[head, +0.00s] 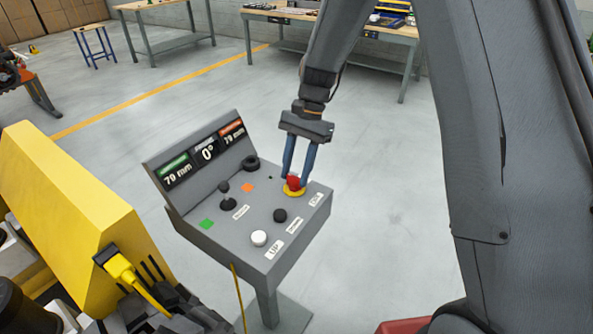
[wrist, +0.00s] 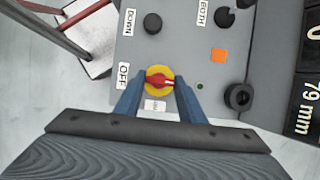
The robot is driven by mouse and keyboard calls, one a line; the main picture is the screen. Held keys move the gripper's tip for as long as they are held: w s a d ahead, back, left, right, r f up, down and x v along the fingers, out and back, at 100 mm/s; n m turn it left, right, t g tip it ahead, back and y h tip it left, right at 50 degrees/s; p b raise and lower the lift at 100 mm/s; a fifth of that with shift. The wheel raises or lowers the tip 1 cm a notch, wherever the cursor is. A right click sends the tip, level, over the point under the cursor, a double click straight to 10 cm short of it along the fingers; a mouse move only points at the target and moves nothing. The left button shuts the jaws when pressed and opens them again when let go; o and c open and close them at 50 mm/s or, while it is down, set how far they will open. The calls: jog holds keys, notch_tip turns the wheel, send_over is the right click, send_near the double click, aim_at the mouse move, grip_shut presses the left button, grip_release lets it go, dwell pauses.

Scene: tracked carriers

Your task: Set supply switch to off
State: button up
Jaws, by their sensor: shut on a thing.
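The supply switch is a red knob (head: 293,182) on a yellow round plate at the right rear of the grey control panel (head: 235,230). In the wrist view the red knob (wrist: 153,80) lies crosswise, with a pale mark at its right end. An OFF label (wrist: 124,75) is left of the yellow plate, and a small label (wrist: 155,104) below it is too small to read. My gripper (head: 296,179) reaches down from above, its two blue fingers on either side of the red knob and shut on it. The fingertips also show in the wrist view (wrist: 158,88).
The panel also has a white button (head: 259,238), black knobs (head: 280,215), and green and orange squares. A yellow machine (head: 80,190) stands close on the left. Floor right of the panel is clear.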

jog(key=o, duration=1)
jog(key=shift+s, duration=0.1)
jog(key=shift+o, duration=0.2)
jog(key=b+v, duration=0.2)
jog(key=v, duration=0.5)
jog(key=shift+r, duration=0.35)
jog(key=shift+d, duration=0.1)
jog(key=s+d+f+n+t+h, duration=0.1)
jog(key=s+d+f+n+t, duration=0.1)
jog(key=s+d, duration=0.4)
jog(key=s+d+f+n+t+h, duration=0.1)
jog(key=s+d+n, duration=0.4)
jog(key=s, duration=0.6)
jog(key=shift+s+d+f+n+t+h, duration=0.35)
jog(key=shift+d+f+t, duration=0.3)
jog(key=shift+d+t, duration=0.25)
